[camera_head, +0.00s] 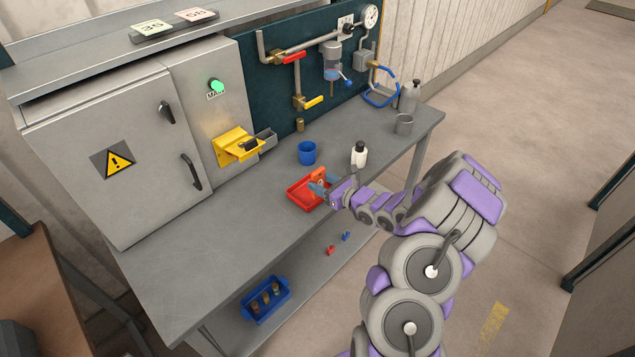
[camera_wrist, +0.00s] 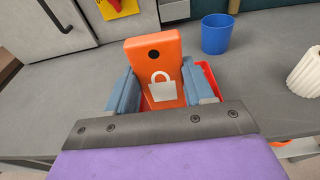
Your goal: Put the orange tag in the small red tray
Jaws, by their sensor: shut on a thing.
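The orange tag (camera_wrist: 153,64) has a dark hole near its top and a white padlock mark. My gripper (camera_wrist: 162,88) is shut on it, with one grey-blue finger on each side. In the head view my gripper (camera_head: 319,188) is at the small red tray (camera_head: 300,198) on the grey bench, and the orange-red tag (camera_head: 319,175) stands up between the fingers, over the tray's right part. In the wrist view the red tray (camera_wrist: 207,76) shows only in part behind the tag and fingers. I cannot tell whether the tag touches the tray.
A metal cup (camera_head: 404,124) is at the bench's right end. The bench left of the tray is clear. A blue bin (camera_head: 265,299) sits on the lower shelf.

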